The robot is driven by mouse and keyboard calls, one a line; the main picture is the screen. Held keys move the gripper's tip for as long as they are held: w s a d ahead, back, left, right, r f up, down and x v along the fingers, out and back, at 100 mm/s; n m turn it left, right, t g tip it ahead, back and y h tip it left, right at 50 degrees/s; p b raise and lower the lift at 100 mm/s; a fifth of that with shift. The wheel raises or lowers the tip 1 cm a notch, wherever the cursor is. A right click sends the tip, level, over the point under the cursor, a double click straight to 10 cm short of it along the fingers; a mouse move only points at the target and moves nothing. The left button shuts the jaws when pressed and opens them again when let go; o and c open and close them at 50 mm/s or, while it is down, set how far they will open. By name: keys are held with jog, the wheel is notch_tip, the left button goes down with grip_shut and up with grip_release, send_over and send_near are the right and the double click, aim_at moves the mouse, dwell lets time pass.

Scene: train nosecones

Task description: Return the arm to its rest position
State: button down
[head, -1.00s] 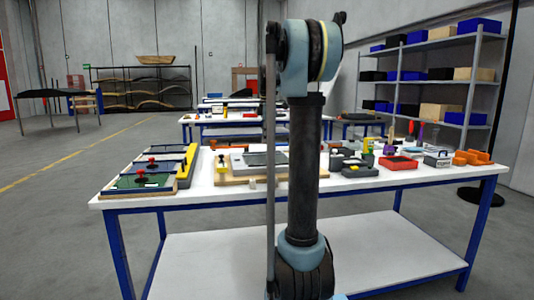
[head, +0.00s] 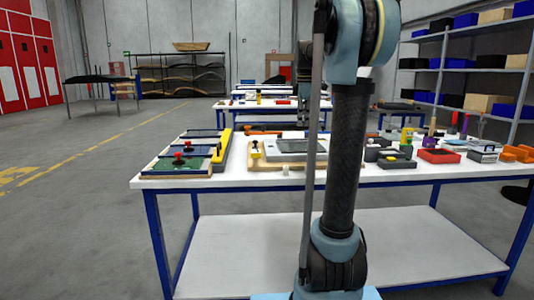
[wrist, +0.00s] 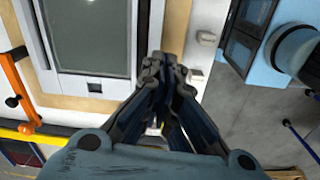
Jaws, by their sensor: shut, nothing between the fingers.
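My arm (head: 345,160) stands upright in front of the workbench in the head view, bent at the top. My gripper (wrist: 165,68) shows in the wrist view with its dark fingers together and nothing between them. It points down over the front edge of the white workbench top (head: 160,182). In the wrist view it is beside a grey-framed flat panel (wrist: 92,35) on a light wooden board. How far the fingers are above the bench is hard to tell.
Green-topped boards with red knobs (head: 188,147) lie at the bench's left. A red tray (head: 438,156), grey boxes and orange parts (head: 518,153) crowd its right. A small white block (wrist: 207,38) sits near the edge.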

jog(key=s+a+f+m+t, duration=0.1)
jog(key=s+f+m, duration=0.7)
jog(key=s+f, duration=0.7)
jog(key=s+a+f+m+t, duration=0.1)
jog(key=s+f+m, duration=0.7)
jog(key=s+f, duration=0.7)
jog(key=s, duration=0.4)
jog(key=shift+s+a, duration=0.3)
jog(key=shift+a, duration=0.05)
jog(key=shift+w+f, duration=0.25)
jog(key=shift+w, duration=0.15)
